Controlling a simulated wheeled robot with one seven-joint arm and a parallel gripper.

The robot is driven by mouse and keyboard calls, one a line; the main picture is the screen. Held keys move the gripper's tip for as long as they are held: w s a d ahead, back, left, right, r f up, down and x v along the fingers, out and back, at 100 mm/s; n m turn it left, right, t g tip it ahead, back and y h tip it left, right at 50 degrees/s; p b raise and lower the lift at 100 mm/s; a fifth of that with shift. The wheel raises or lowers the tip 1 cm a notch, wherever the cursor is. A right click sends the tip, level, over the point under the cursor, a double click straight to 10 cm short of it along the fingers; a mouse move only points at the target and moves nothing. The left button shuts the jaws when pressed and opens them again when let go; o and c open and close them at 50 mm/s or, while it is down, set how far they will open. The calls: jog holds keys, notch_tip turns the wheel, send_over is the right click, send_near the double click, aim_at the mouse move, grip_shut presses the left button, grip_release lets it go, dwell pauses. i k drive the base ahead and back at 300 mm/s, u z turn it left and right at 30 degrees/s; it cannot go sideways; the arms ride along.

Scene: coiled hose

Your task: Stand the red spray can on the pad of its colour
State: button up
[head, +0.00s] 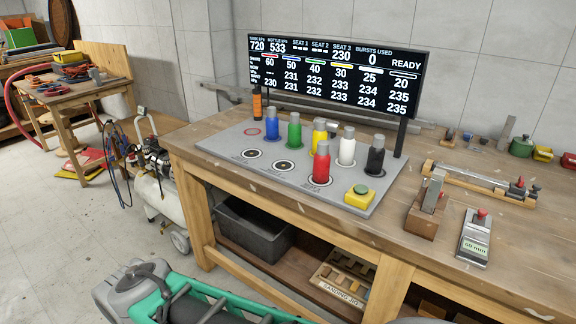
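The red spray can (321,167) stands upright on the front part of a grey board (225,143) on the workbench, with a dark ring partly showing at its base. A pad with a red ring (251,131) lies bare at the board's back left. Blue (272,132), green (294,134), yellow (319,135), white (347,150) and black (375,160) cans stand in a slanting row behind and to the right of the red can. My gripper is not in view.
Two bare dark-ringed seats (252,153) (283,166) lie left of the red can. A display (335,75) stands behind the cans. An orange cylinder (257,105) is near its left post.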

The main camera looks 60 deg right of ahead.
aim_at(253, 131)
jog(key=u, duration=1.1)
jog(key=k, duration=0.75)
jog(key=z, duration=0.95)
jog(key=i, duration=0.5)
